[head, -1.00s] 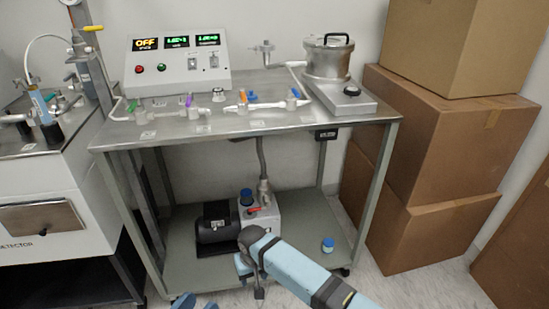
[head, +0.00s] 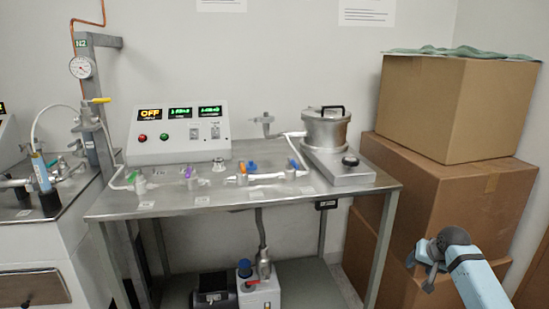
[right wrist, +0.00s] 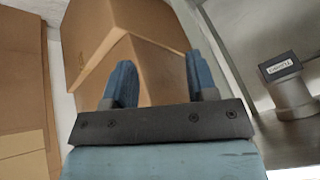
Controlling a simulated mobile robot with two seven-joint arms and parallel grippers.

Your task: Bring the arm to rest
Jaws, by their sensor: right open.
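My right arm (head: 475,275) comes in from the lower right of the head view, in front of the cardboard boxes and right of the steel table. Its dark end (head: 440,248) is raised and clear of the table. In the right wrist view my right gripper (right wrist: 161,78) has its two blue fingers apart with nothing between them. A cardboard box shows beyond the fingers. My left gripper is not in view.
The steel table (head: 330,200) carries a control box (head: 180,135), valves and a metal pot (head: 326,130). A pump (head: 262,292) stands on its lower shelf. Cardboard boxes (head: 440,190) are stacked at the right. A white machine (head: 35,250) stands at the left.

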